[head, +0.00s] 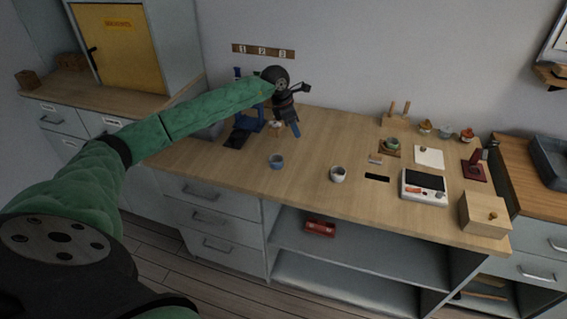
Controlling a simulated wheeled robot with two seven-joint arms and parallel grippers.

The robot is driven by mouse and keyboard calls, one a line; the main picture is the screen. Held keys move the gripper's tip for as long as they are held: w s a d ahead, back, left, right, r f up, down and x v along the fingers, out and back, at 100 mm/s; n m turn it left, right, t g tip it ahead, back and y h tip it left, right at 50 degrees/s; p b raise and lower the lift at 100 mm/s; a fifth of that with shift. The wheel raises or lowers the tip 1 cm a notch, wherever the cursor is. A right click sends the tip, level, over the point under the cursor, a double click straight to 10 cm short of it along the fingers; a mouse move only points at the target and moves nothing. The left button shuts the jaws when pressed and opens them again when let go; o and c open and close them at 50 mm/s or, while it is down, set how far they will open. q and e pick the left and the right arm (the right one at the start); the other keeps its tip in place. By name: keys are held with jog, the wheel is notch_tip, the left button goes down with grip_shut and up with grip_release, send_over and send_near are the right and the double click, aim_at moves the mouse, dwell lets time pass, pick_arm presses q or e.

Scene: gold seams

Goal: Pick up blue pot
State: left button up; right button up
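A small blue pot (276,162) stands upright on the wooden counter, left of a white pot (337,174) with a dark inside. My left arm, in a green sleeve, reaches in from the left. My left gripper (294,112) is above and behind the blue pot and apart from it. Its fingers are dark and small here, and I cannot tell how far apart they are. My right gripper is not in view.
A blue stand (246,119) is partly hidden behind my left arm. A white device with a dark top (424,187) and a wooden box (485,214) are at the right. Several small pots stand at the back right. The counter (310,190) around the blue pot is clear.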

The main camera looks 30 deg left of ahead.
pick_arm(q)
jog(key=shift+s+a+f+m+g+y+p, duration=0.2)
jog(key=shift+s+a+f+g+y, duration=0.4)
jog(key=shift+s, duration=0.3)
jog(key=shift+s+a+f+m+g+y+p, duration=0.15)
jog(key=shift+s+a+f+m+g+y, duration=0.2)
jog(key=shift+s+a+f, duration=0.45)
jog(key=shift+s+a+f+m+g+y+p, duration=0.15)
jog(key=shift+s+a+f+g+y, duration=0.3)
jog(key=shift+s, duration=0.5)
notch_tip(320, 180, down, 5)
jog(key=p, duration=0.2)
jog(key=shift+s+a+p, duration=0.15)
jog(key=shift+p, duration=0.2)
grip_shut()
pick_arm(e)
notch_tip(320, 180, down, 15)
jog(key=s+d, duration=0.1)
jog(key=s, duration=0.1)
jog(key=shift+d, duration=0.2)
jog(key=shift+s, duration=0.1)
